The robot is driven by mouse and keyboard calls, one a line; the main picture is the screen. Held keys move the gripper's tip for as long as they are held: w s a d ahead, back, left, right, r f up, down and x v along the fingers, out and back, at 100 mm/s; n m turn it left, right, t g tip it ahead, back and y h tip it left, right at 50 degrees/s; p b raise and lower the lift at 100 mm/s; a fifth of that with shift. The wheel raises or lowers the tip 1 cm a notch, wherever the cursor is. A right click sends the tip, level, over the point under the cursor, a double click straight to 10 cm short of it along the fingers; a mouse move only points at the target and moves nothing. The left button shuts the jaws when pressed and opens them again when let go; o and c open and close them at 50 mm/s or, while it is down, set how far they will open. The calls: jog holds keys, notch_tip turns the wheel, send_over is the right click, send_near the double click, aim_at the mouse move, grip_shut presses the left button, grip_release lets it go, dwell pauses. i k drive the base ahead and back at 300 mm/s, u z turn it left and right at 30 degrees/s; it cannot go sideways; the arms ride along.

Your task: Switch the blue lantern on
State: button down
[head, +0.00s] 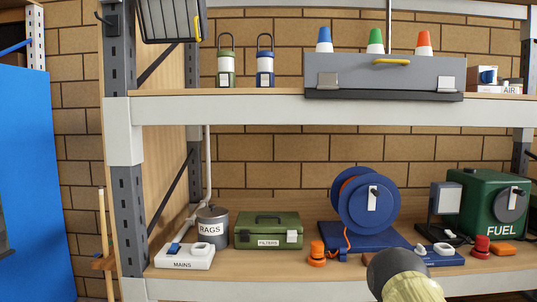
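The blue lantern (265,66) stands upright on the upper shelf. It has a blue cap with a tall dark handle loop, a pale middle and a blue base. I cannot tell whether it is lit, and no switch is clear at this size. A similar green lantern (226,67) stands just left of it, with a small gap between them. A rounded dark and pale yellow part, seemingly of my arm, shows at the bottom right of centre, well below the lanterns. My gripper's fingers are not in view.
A grey toolbox (340,75) with several coloured cones behind its top edge stands right of the lanterns. A dark framed lamp (170,20) hangs above left. The lower shelf holds a green case (268,224), a blue reel (378,212) and a FUEL can (480,200).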

aim_at(264, 78)
jog(key=u, duration=0.5)
jog(key=k, duration=0.6)
jog(key=u, duration=0.95)
jog(key=i, duration=1.45)
jog(key=z, duration=1)
jog(key=i, duration=0.4)
jog(key=z, duration=0.5)
